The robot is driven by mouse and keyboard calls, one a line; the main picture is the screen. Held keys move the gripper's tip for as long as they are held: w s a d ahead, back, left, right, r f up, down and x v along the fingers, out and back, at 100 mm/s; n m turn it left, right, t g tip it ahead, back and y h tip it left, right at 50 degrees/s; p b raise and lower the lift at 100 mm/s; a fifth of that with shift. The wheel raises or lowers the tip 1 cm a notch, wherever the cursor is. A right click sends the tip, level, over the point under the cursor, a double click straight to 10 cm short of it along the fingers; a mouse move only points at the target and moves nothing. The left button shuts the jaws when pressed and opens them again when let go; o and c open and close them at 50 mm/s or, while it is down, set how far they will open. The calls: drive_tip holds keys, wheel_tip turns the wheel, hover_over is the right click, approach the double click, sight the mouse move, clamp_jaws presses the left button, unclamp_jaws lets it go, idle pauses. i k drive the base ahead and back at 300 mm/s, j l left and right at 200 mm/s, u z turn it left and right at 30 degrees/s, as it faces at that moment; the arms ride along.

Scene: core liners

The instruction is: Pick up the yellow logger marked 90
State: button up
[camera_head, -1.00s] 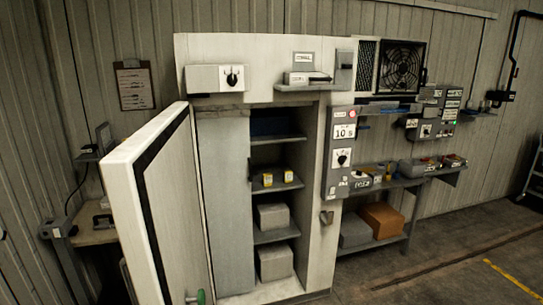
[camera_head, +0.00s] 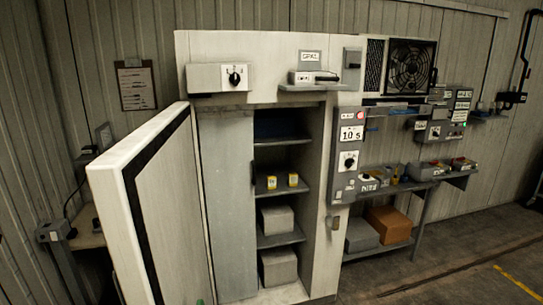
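Two small yellow loggers stand side by side on a middle shelf (camera_head: 268,190) inside the open white cabinet. The left yellow logger (camera_head: 271,183) and the right yellow logger (camera_head: 293,180) both have pale faces. Their markings are too small to read, so I cannot tell which one is marked 90. My gripper is not in view.
The cabinet's thick door (camera_head: 165,215) stands open toward me on the left. Grey boxes (camera_head: 277,219) sit on the lower shelves. A control panel (camera_head: 349,150) is right of the opening. A side bench (camera_head: 440,180) holds small items. Floor at the right is clear.

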sight(270, 180)
drive_tip(key=i+l+u, duration=0.1)
drive_tip(key=i, duration=0.4)
drive_tip(key=i+l+u, duration=0.1)
drive_tip(key=i, duration=0.4)
drive_tip(key=i+l+u, duration=0.1)
drive_tip(key=i, duration=0.45)
drive_tip(key=i+l, duration=0.25)
drive_tip(key=i, duration=0.2)
drive_tip(key=i+u, duration=0.05)
